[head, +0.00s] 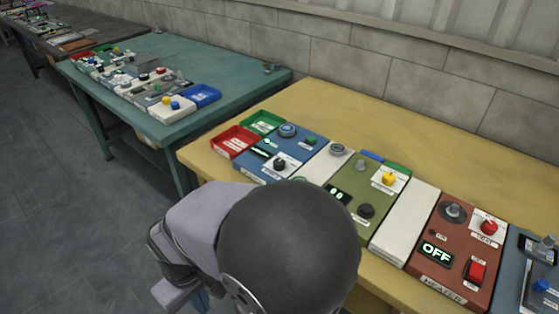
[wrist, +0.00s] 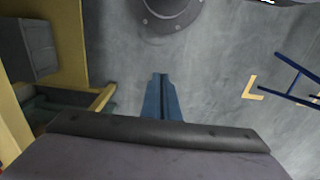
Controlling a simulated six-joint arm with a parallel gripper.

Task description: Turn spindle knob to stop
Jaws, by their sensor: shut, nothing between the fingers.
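I cannot tell which knob is the spindle knob, as most labels are too small to read. In the head view, candidates are a black knob (head: 280,164) on the blue panel (head: 262,148), a dark knob (head: 366,211) on the olive panel (head: 345,207) and a grey dial (head: 453,212) on the red heater panel (head: 424,266). My gripper (wrist: 160,78) shows in the wrist view as two blue fingers shut together, empty, above grey floor and away from any knob. My arm hides the table's front in the head view.
The yellow table (head: 470,135) has clear room behind the panels. Red (head: 234,141) and green (head: 262,122) trays stand at its left end. The heater has a red switch (head: 477,271) and an "OFF" display (head: 436,253). A teal table (head: 215,75) with more panels stands behind left.

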